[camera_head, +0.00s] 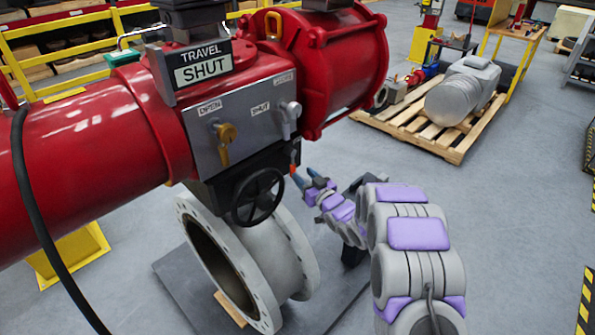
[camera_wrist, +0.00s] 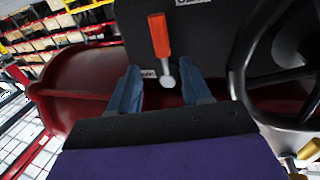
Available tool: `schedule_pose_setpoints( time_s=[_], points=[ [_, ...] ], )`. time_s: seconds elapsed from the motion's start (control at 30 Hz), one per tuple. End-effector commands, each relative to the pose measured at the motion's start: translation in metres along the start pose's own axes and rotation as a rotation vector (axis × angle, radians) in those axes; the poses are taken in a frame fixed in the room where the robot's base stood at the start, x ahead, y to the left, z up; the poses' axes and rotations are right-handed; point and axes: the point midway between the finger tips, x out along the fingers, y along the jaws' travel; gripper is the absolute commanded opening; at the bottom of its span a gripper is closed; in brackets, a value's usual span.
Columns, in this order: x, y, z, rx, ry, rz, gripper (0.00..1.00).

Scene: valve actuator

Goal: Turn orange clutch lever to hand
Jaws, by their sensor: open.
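The orange clutch lever (camera_wrist: 159,36) shows in the wrist view, its orange grip at the top and its pale metal end (camera_wrist: 166,80) lower down. It also shows in the head view as a small orange strip (camera_head: 293,157) on the dark gearbox, right of the black handwheel (camera_head: 258,197). My gripper (camera_wrist: 158,78) is open, with one blue finger on each side of the lever's metal end in the wrist view. I cannot tell whether the fingers touch it. In the head view my gripper (camera_head: 304,177) is just below and right of the lever. A white label beside the lever is partly hidden.
The handwheel's rim (camera_wrist: 240,55) is close on the right in the wrist view. Above the gearbox, a grey panel (camera_head: 236,122) carries a yellow lever (camera_head: 225,143) and a grey lever (camera_head: 288,118). Open floor (camera_head: 500,220) is on the right.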

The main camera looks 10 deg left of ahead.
Motion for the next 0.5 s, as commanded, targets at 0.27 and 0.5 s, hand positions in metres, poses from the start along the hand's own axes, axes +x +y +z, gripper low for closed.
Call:
schedule_pose_setpoints(
  time_s=[0.27,0.5],
  points=[
    [0.037,-0.001,0.001,-0.001,0.001,-0.003,0.48],
    [0.047,0.000,0.000,0.001,0.001,-0.001,0.48]
  ],
)
